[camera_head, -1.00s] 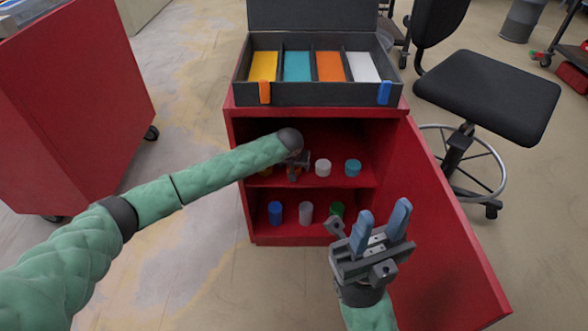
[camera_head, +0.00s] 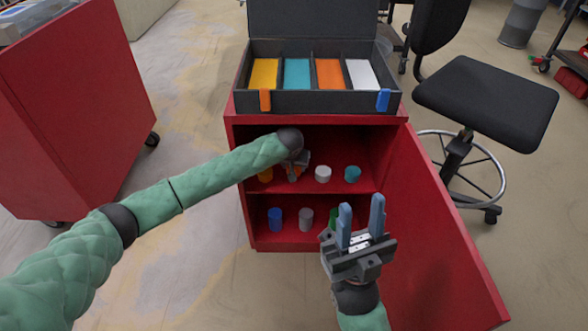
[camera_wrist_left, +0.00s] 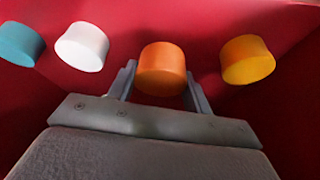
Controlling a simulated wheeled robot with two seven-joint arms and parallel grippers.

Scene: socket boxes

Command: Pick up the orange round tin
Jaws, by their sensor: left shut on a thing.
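The orange round tin (camera_wrist_left: 162,70) is between the two fingers of my left gripper (camera_head: 295,172) on the upper shelf of the red cabinet. In the head view my left wrist and gripper hide most of the tin. The left gripper is shut on it. Whether the tin is clear of the shelf I cannot tell. My right gripper (camera_head: 361,207) is open and empty, fingers pointing up, in front of the cabinet's lower right part.
On the same shelf stand a yellow-orange tin (camera_wrist_left: 248,60), a white tin (camera_head: 322,174) and a teal tin (camera_head: 352,174). Below are a blue tin (camera_head: 275,219), a grey tin (camera_head: 306,218) and a partly hidden green one. The cabinet door (camera_head: 435,230) hangs open at right. A compartment box (camera_head: 320,98) sits on top.

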